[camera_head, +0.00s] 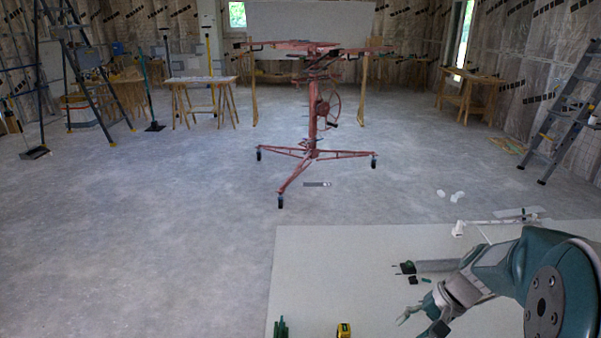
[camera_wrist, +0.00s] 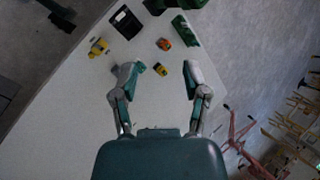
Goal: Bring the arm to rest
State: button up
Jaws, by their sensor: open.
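My gripper (camera_head: 420,322) hangs low above this board, near the picture's bottom edge, pointing down to the left. In the wrist view my gripper (camera_wrist: 163,72) has its two fingers well apart, with nothing held between them. Past the fingertips lie a small yellow item (camera_wrist: 160,69) and an orange-red item (camera_wrist: 164,44) on the board. How high the fingers are above the board is hard to tell.
A yellow tape measure (camera_head: 344,330) and green items (camera_head: 281,328) sit on the board's near edge. A dark tool (camera_head: 407,267) lies beyond my gripper. A red panel lift (camera_head: 313,110) stands mid-floor, a stepladder (camera_head: 565,115) at right.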

jog(key=s+a+r+n+t+h, duration=0.2)
jog(key=s+a+r+n+h, duration=0.1)
jog(key=s+r, duration=0.3)
jog(key=s+a+r+n+t+h, duration=0.3)
jog(key=s+a+r, duration=0.1)
jog(key=s+r, duration=0.3)
jog(key=shift+s+a+n, duration=0.25)
jog(key=shift+s+n, duration=0.05)
jog(key=shift+s, duration=0.6)
jog(key=shift+d, duration=0.1)
